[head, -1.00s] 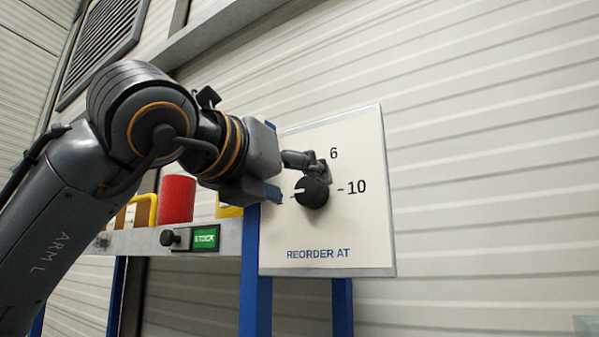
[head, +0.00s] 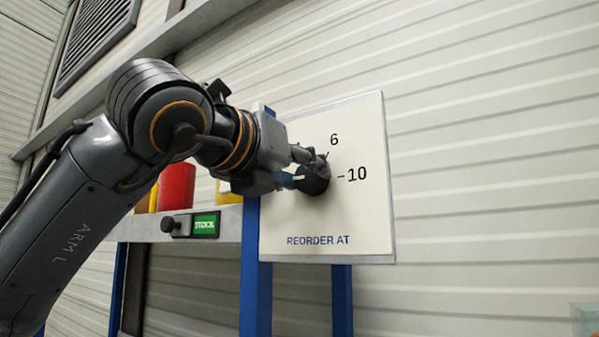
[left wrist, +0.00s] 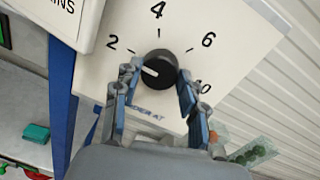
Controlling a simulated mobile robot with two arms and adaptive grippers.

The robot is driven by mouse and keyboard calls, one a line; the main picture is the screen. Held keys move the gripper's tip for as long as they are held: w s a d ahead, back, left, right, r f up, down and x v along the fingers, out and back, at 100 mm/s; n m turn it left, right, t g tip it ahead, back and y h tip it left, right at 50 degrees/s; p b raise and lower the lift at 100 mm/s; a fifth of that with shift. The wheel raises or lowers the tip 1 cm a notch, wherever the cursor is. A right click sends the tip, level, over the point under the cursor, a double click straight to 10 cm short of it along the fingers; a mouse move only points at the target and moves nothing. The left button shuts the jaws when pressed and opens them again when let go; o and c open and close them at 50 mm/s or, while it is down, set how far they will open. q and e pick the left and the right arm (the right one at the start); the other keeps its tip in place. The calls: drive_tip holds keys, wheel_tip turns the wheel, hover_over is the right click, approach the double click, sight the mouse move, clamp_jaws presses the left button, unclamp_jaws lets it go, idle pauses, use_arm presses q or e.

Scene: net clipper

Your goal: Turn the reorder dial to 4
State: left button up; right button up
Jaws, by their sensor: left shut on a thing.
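The reorder dial is a round black knob (left wrist: 158,66) with a white pointer line, on a cream panel (head: 366,220) marked "REORDER AT". In the left wrist view the numbers 2, 4, 6 and 10 stand around it. The pointer line aims to the left, nearer 2 than 4. My left gripper (left wrist: 160,78) has one finger at each side of the knob and is shut on it. In the head view the knob (head: 316,182) is partly covered by the gripper (head: 305,166). My right gripper is not in view.
Blue posts (head: 256,290) run below. A ribbed wall lies behind; the panel's right side is clear.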

use_arm(q)
drive_tip(key=shift+m, duration=0.3)
drive_tip(key=m+b, duration=0.1)
drive_tip(key=m, duration=0.3)
drive_tip(key=shift+m, duration=0.4)
drive_tip(key=m, duration=0.3)
drive_tip(key=shift+m+h, duration=0.3)
drive_tip(key=shift+h, duration=0.1)
drive_tip(key=shift+m, duration=1.4)
drive_tip(key=shift+f, duration=0.1)
drive_tip(key=o, duration=1.2)
drive_tip(key=shift+b, duration=0.3)
drive_tip(key=shift+c, duration=0.2)
